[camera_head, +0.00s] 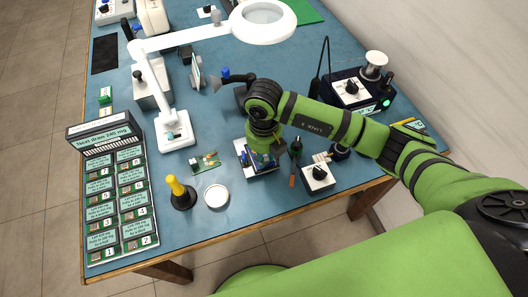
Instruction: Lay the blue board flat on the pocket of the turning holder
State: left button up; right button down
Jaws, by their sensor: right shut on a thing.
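My right gripper (266,153) points down at the front middle of the table, over a small pale frame with dark and blue parts (246,160). This frame looks like the turning holder, but the gripper covers much of it. The right gripper is shut, and a blue edge that looks like the blue board (264,168) shows just below its fingers. The fingers hide most of the board. I cannot tell whether it is flat or touching the pocket. My left gripper is not in view.
A green circuit board (206,162), a yellow-handled tool in a dark stand (178,190) and a white round dish (215,195) are left of the gripper. A white knob box (318,178) is to its right. A magnifier lamp (264,20) overhangs the back.

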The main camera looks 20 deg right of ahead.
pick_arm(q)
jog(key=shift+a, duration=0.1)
pick_arm(e)
jog(key=c, duration=1.1)
grip_release()
jog(key=shift+c, duration=0.2)
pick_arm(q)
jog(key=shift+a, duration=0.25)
pick_arm(e)
jog(key=shift+o, duration=0.4)
pick_arm(q)
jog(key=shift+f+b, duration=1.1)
jog(key=shift+b, duration=0.05)
pick_arm(e)
notch_tip(320, 180, up, 12)
